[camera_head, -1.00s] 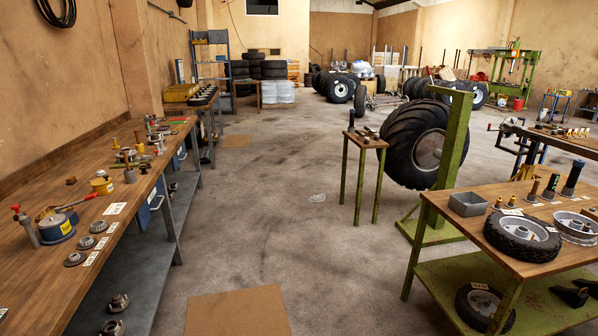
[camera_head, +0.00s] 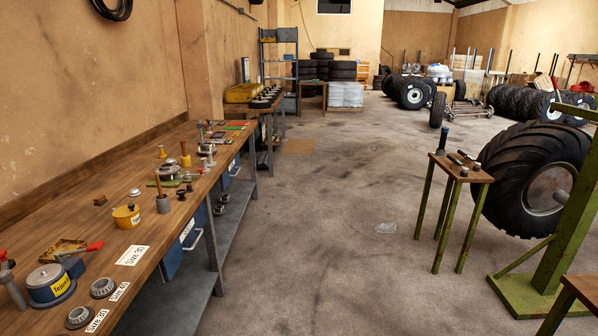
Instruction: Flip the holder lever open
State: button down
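A red-handled lever (camera_head: 88,248) shows on the left workbench (camera_head: 90,215), beside a blue and grey pot with a yellow label (camera_head: 50,285). I cannot tell whether this is the holder lever, or whether it is open or shut. Another red-topped tool (camera_head: 10,280) stands at the left picture edge, partly cut off. Farther along the bench a cluster of small tools and handles (camera_head: 175,170) is too small to make out clearly. My gripper is not in view.
The concrete floor (camera_head: 330,200) right of the bench is open. A small wooden table with green legs (camera_head: 460,170) stands at right, before a large tyre (camera_head: 515,170) and a green post (camera_head: 568,225). Size labels (camera_head: 132,255) and grey round parts (camera_head: 103,287) lie on the bench.

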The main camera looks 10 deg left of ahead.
aim_at(188, 177)
jog(key=i+u, duration=0.15)
jog(key=i, duration=0.75)
jog(key=i+l+u, duration=0.2)
jog(key=i, duration=0.65)
jog(key=i+j+u, duration=0.3)
jog(key=i, duration=0.55)
jog(key=i+u, duration=0.25)
jog(key=i, duration=0.65)
jog(key=i+j, duration=0.1)
jog(key=i, duration=0.1)
